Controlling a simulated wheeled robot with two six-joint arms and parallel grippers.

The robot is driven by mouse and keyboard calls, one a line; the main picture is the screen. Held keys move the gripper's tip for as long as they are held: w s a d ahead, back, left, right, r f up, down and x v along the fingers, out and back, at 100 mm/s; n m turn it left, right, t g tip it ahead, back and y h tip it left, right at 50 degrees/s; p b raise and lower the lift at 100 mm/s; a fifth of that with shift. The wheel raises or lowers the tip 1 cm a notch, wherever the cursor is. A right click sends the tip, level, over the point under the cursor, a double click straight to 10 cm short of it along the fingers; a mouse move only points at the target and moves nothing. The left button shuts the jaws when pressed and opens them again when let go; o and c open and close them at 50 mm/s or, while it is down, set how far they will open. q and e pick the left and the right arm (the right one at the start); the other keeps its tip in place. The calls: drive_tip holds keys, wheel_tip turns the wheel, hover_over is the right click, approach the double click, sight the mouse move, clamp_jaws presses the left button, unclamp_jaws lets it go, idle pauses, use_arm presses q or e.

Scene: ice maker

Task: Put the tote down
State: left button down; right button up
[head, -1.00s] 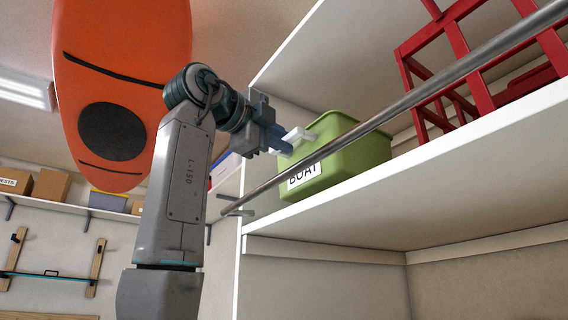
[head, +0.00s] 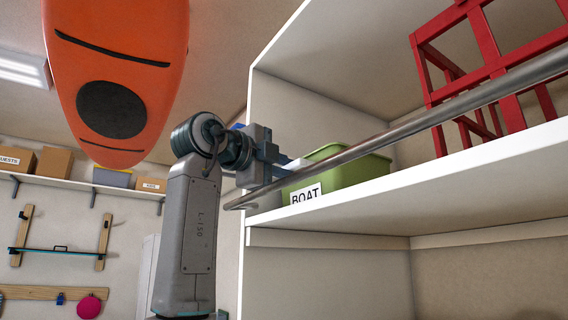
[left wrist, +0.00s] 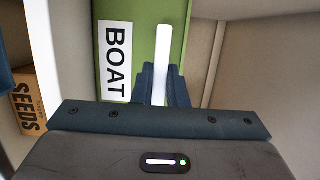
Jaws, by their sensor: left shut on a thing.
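The green tote (head: 350,170) with a white BOAT label (head: 306,195) is at the left end of the white shelf (head: 430,185). Its lower edge is hidden behind the shelf's front edge, so I cannot tell whether it rests on the shelf. My left gripper (head: 283,164) is at the tote's left side. In the left wrist view, its dark fingers (left wrist: 161,82) are shut on the tote's white handle (left wrist: 163,50), beside the BOAT label (left wrist: 115,60). My right gripper is not in view.
A metal rod (head: 400,134) runs across in front of the shelf. A red frame crate (head: 487,75) stands on the shelf to the right. An orange board (head: 120,60) hangs at the left. In the left wrist view, a SEEDS box (left wrist: 27,98) is at the left.

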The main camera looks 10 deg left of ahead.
use_arm(q)
drive_tip(key=shift+s+r, duration=0.1)
drive_tip(key=shift+s, duration=0.1)
drive_tip(key=shift+d, duration=0.1)
drive_tip(key=c, duration=1.5)
unclamp_jaws()
drive_tip(key=shift+o, duration=0.2)
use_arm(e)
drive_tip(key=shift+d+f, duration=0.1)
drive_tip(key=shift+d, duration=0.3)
